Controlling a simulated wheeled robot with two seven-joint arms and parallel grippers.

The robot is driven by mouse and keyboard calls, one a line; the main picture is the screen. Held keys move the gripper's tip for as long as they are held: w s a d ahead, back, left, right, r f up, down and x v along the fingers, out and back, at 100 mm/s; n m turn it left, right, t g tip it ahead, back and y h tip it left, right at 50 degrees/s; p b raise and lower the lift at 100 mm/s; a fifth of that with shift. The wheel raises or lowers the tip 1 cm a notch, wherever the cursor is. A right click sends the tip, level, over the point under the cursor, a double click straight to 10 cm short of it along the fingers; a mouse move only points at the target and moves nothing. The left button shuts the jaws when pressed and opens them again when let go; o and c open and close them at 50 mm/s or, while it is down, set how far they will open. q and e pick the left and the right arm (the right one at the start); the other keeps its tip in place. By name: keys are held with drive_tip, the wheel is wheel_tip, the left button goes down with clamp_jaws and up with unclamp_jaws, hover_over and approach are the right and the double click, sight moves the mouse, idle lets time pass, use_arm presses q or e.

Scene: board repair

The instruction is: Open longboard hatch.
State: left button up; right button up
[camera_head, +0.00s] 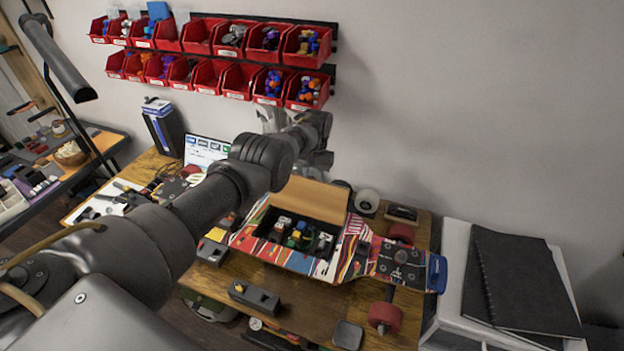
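The longboard (345,248), with a colourful striped deck, lies on the wooden workbench. Its hatch (312,197), a plain brown panel, stands raised along the back edge of an open compartment. Inside the dark compartment (300,236) are several small coloured parts. My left arm reaches in from the left, across the bench. My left gripper (312,150) is above and behind the raised hatch, near the wall. Its fingers are mostly hidden by the wrist, and I cannot tell whether they touch the hatch. My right gripper is out of view.
Red parts bins (215,39) hang on the wall above. A lit screen (206,151) stands behind my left arm. A dark block (254,297) lies in front of the board. Black notebooks (520,283) lie on a white surface at right. The wall at right is bare.

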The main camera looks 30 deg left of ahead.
use_arm(q)
drive_tip(key=o, duration=0.3)
wheel_tip(320, 180, up, 11)
drive_tip(key=w+p, duration=0.1)
drive_tip(key=w, duration=0.1)
drive_tip(key=shift+f, duration=0.2)
drive_tip(key=shift+w+a, duration=0.1)
